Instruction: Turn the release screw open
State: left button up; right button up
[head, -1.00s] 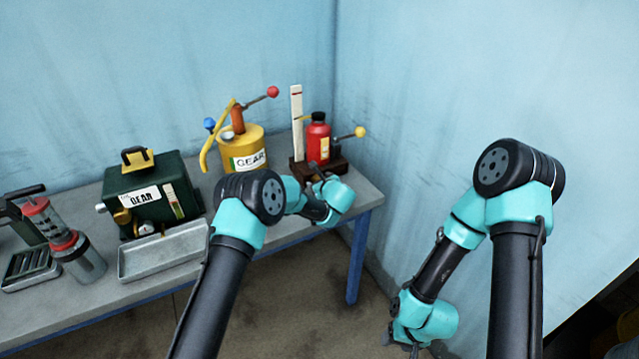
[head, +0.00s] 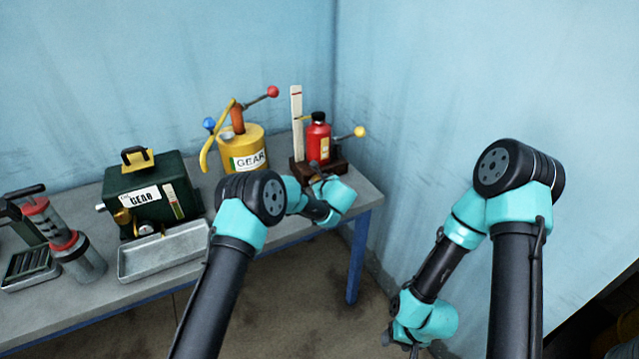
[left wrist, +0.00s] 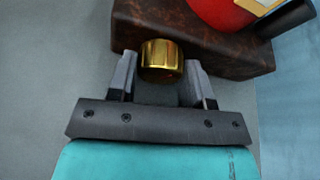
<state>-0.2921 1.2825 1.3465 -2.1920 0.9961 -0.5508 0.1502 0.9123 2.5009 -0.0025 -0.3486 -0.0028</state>
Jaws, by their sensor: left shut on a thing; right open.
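The release screw is a short brass knob (left wrist: 161,58) on the near side of a dark brown wooden base (left wrist: 195,35). My left gripper (left wrist: 160,68) is shut on it, one finger on each side, in the left wrist view. In the head view my left gripper (head: 320,181) is at the front of the base, and the screw is hidden there. A red bottle (head: 318,140) stands on the base, with a yellow-tipped lever at its right. My right gripper (head: 415,348) is open, low beside the table and partly cut off by the frame's lower edge.
A white gauge strip (head: 297,120) rises beside the bottle. Blue walls close the back and right.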

pick_arm(q)
jog(key=shift+d+m+g+y, duration=0.1)
jog(key=shift+m+g+y, duration=0.5)
jog(key=shift+m+y, duration=0.9)
jog(key=shift+m+h, duration=0.3)
jog(key=o, duration=0.9)
jog(key=v, duration=1.7)
jog(key=shift+s+d, duration=0.1)
jog(key=shift+s, duration=0.05)
